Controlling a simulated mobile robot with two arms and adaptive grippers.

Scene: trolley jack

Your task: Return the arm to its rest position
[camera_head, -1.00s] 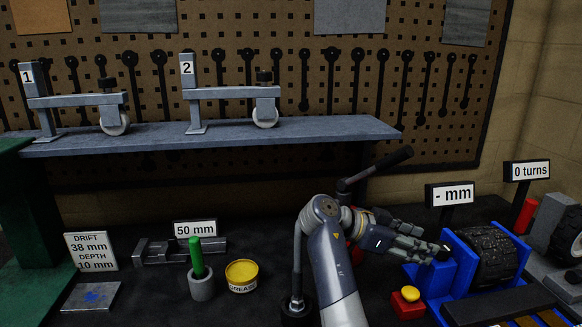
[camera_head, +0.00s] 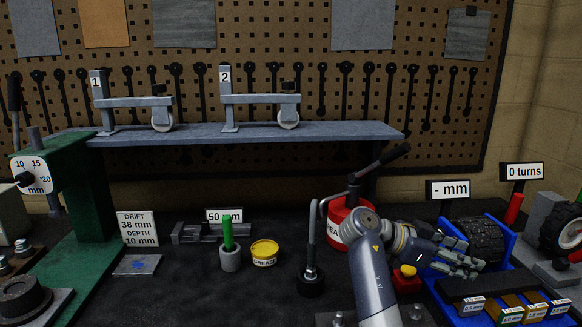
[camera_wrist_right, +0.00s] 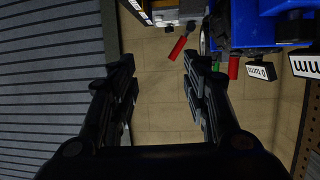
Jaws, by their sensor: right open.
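My right arm (camera_head: 372,270) rises from the bottom of the head view and bends right at its elbow. Its gripper (camera_head: 468,260) is in front of the left part of the blue stand (camera_head: 425,285) that holds a black ribbed roller (camera_head: 486,238). I cannot tell from the head view whether it touches the stand. In the right wrist view the two black fingers (camera_wrist_right: 158,68) are spread apart with nothing between them. The left gripper is not in view.
A red grease bucket (camera_head: 338,222) with a pump handle stands behind my arm. A yellow-topped red button (camera_head: 407,279) is close to the gripper. A grease tin (camera_head: 264,253), a green-handled tool (camera_head: 228,235) and a green press (camera_head: 88,215) stand left.

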